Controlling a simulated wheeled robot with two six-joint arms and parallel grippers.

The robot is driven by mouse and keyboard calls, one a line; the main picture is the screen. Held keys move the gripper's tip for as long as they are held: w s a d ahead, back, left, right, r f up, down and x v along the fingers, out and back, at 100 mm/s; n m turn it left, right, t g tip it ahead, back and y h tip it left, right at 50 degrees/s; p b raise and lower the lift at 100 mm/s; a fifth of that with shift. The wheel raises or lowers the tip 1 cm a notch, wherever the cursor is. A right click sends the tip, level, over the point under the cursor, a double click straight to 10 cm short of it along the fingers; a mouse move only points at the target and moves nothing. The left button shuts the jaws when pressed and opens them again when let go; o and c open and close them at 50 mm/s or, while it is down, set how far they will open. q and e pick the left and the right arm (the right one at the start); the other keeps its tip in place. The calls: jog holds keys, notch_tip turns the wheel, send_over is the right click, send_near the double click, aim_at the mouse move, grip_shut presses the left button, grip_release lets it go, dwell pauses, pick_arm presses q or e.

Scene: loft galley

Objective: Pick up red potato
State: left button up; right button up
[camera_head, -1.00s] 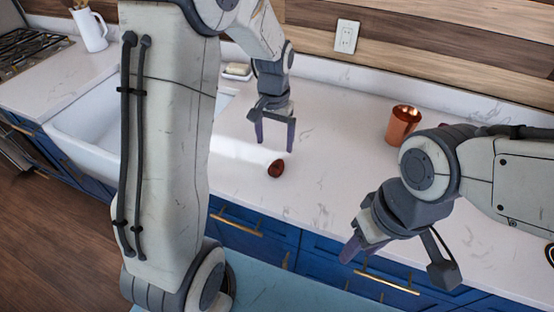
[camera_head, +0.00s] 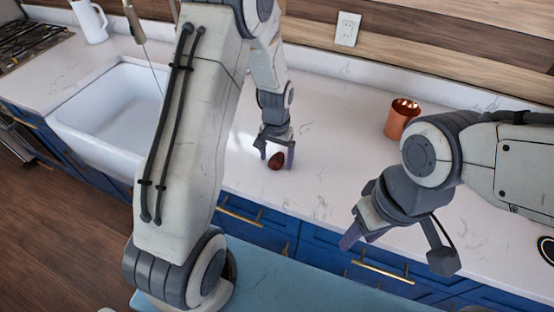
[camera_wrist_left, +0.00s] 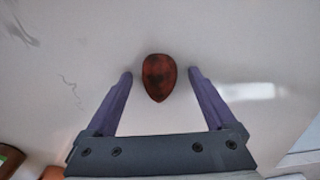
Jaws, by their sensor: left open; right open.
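The red potato (camera_head: 276,161) is small, dark red-brown and oval. It lies on the white marbled counter near its front edge. My left gripper (camera_head: 277,164) is open and pointed down at the potato, with a finger to either side of it in the head view. In the left wrist view the potato (camera_wrist_left: 159,77) sits between and slightly beyond the tips of the open fingers (camera_wrist_left: 161,75), with a gap on both sides. My right gripper (camera_head: 352,232) is open and empty in front of the counter at the right; its fingers are partly hidden.
A copper cup (camera_head: 402,118) stands on the counter to the right. A white sink (camera_head: 110,105) is at the left, with a white pitcher (camera_head: 90,22) and a stove (camera_head: 28,45) beyond. The counter (camera_head: 335,130) between potato and cup is clear.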

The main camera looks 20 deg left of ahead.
pick_arm(q)
grip_shut()
jog(key=shift+r, duration=0.2)
